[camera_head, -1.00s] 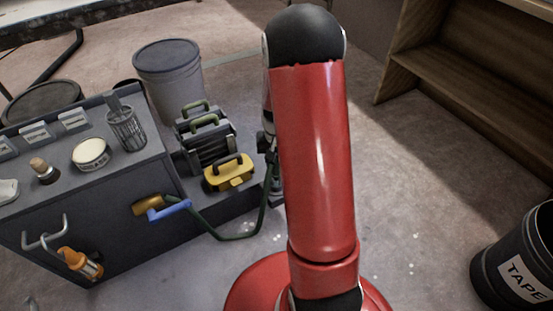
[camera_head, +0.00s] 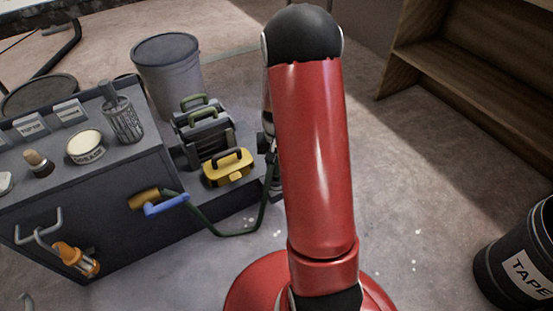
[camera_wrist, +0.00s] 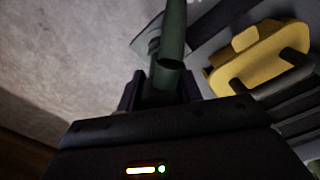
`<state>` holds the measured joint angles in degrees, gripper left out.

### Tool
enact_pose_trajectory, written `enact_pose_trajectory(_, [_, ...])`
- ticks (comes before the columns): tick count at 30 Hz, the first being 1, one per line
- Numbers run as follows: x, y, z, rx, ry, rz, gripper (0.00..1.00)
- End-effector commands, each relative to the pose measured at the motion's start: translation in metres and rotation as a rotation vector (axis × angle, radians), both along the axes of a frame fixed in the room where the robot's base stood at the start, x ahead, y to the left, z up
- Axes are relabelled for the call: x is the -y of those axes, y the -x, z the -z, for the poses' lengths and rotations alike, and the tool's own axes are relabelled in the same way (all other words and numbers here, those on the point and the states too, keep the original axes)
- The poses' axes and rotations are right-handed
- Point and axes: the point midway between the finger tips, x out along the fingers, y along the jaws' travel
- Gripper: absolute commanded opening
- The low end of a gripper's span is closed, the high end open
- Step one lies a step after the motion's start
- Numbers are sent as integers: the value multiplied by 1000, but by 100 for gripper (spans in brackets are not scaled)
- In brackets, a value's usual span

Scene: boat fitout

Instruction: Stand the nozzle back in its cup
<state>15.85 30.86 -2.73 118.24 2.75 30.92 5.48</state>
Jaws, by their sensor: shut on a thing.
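My gripper (camera_wrist: 160,88) is shut on a dark green tube (camera_wrist: 173,40), which lies between its two fingers in the wrist view. The tube's near end looks round and open. In the head view my red arm hides most of the gripper. There a green hose (camera_head: 235,235) loops from a blue fitting (camera_head: 166,205) up towards the gripper. The blue fitting sits at a brass-coloured piece (camera_head: 146,198) on the grey cabinet's side. A grey mesh cup (camera_head: 124,122) stands on the cabinet top with a grey piece in it. I cannot tell which cup is the nozzle's.
The grey cabinet (camera_head: 95,225) carries a round tin (camera_head: 85,147) and a brush (camera_head: 38,163). Beside it are a yellow case (camera_head: 228,168), dark cases with green handles (camera_head: 203,130) and a grey bin (camera_head: 167,72). A black TAPE drum (camera_head: 520,262) stands at right. Floor between is clear.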

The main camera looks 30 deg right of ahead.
Motion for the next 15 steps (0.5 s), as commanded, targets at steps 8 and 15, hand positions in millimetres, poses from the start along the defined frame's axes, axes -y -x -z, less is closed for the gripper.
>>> enact_pose_trajectory(8, [0,0,11,1,0,0,10])
enact_pose_trajectory(15, [0,0,19,1,0,0,10])
